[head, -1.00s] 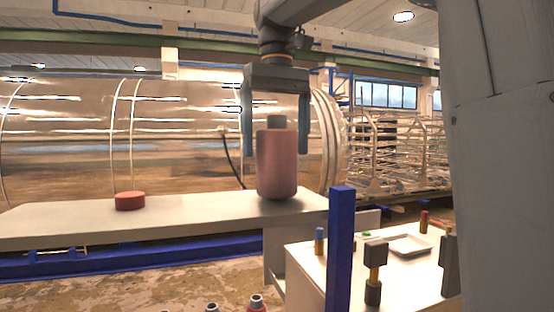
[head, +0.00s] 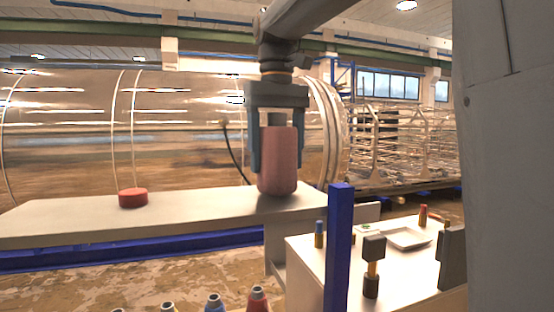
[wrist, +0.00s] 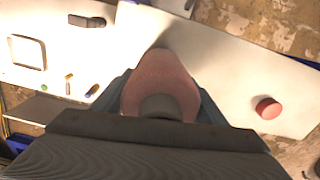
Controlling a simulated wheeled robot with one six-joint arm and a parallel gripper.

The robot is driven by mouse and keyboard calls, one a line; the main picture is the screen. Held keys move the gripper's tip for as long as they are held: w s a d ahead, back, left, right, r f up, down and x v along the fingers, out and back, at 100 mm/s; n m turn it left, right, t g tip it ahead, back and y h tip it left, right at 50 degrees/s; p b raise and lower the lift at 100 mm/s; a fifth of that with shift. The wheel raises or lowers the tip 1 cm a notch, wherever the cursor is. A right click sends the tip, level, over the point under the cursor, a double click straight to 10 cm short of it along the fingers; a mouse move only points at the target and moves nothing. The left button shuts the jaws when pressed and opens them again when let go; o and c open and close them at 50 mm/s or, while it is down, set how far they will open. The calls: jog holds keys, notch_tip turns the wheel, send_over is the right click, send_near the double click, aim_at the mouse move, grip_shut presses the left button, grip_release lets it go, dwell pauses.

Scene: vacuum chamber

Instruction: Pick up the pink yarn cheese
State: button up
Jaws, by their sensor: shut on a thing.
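The pink yarn cheese (head: 279,158) is an upright pink cylinder at the right end of the long pale table, with a grey core at its top. It also shows from above in the wrist view (wrist: 162,80). My gripper (head: 278,168) is over it from above, with one finger on each side. The fingers are shut on its sides. In the wrist view the gripper body hides its near part. I cannot tell whether its base touches the table.
A flat red disc (head: 133,198) lies on the long table (head: 60,222), to the left. A blue post (head: 339,250) stands before a lower white table (head: 305,262) with a tray (head: 410,238) and small items. Several coloured bobbins (head: 258,299) show at the bottom edge.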

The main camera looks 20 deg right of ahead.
notch_tip(320, 180, up, 10)
jog(key=b, duration=0.2)
dwell(0.5)
dwell(0.6)
